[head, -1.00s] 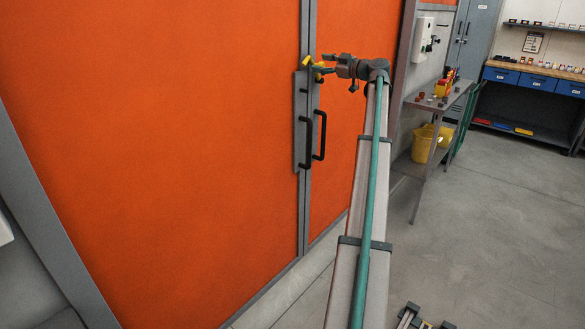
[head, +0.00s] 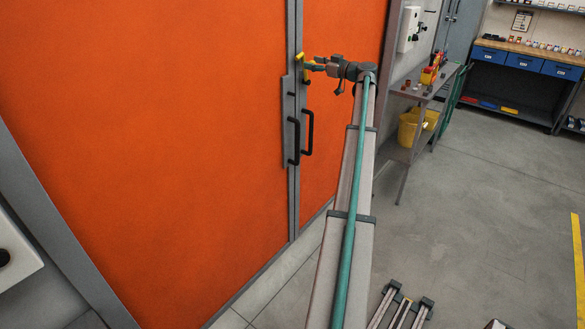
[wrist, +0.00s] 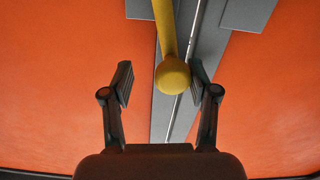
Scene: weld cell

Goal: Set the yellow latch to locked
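The yellow latch (head: 300,58) is at the meeting edge of two orange doors, above the black handles. In the wrist view the yellow latch (wrist: 173,72) is a bar with a round knob at its near end, and the knob lies between my finger tips, a little right of the middle. My gripper (head: 314,66) reaches the latch from the right in the head view. In the wrist view my gripper (wrist: 160,82) is open, with a gap between each finger and the knob. The latch's pivot is out of the wrist view, and its far side is partly hidden in the head view.
Two black door handles (head: 308,132) stand out below the latch. A metal side table (head: 415,95) with a yellow bucket (head: 410,130) under it stands to the right of the doors. A workbench (head: 530,52) is at the back right. The floor between is mostly clear.

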